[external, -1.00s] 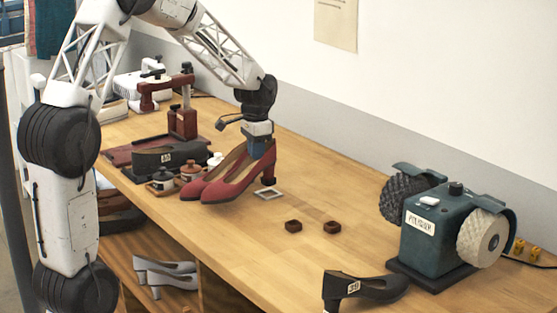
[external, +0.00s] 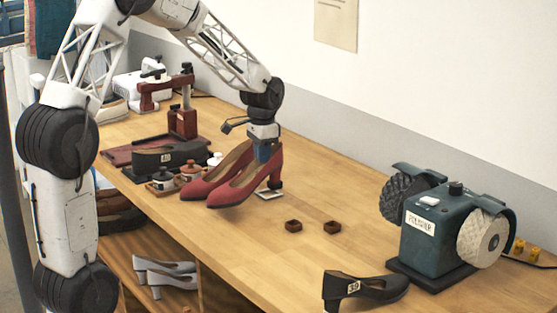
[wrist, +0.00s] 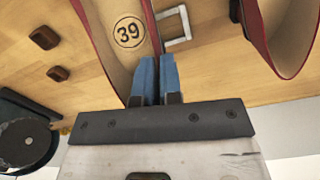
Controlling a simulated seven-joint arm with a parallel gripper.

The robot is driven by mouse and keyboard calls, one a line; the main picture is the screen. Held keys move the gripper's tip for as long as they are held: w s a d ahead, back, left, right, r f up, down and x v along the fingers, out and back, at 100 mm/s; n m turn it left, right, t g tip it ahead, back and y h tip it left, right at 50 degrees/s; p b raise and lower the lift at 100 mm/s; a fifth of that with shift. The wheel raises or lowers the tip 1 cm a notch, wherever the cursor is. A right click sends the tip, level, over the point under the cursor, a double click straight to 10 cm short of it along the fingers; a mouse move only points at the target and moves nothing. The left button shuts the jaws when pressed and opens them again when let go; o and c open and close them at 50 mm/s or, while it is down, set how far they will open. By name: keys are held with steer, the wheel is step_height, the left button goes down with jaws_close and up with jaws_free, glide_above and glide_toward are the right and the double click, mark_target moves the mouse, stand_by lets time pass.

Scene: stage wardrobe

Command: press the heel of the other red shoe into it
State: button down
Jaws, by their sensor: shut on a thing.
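A red high-heeled shoe (external: 240,188) is in my gripper (external: 265,152), which grips its rim near the back. In the wrist view my blue fingers (wrist: 152,82) are closed together on the rim of this shoe, whose insole (wrist: 120,38) is marked 39. A second red shoe (external: 213,175) is just behind and left of it, and also shows in the wrist view (wrist: 250,25). A small pale square frame (external: 266,196) lies on the bench near the held shoe's heel, partly hidden by it. I cannot tell whether that heel touches the bench.
Two small dark brown square pieces (external: 293,226) (external: 332,227) lie on the bench to the right. A green polisher (external: 432,232) and a black shoe (external: 365,289) numbered 39 are farther right. Small pots, another dark shoe (external: 170,157) and a red press (external: 182,122) stand left.

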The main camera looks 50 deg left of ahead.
steer(key=d, duration=0.8)
stand_by(0.9)
steer(key=shift+f, duration=1.65)
stand_by(1.3)
steer(key=c, duration=1.2)
jaws_free()
steer(key=shift+r, duration=0.1)
step_height(320, 180, up, 8)
steer(key=shift+f, duration=0.2)
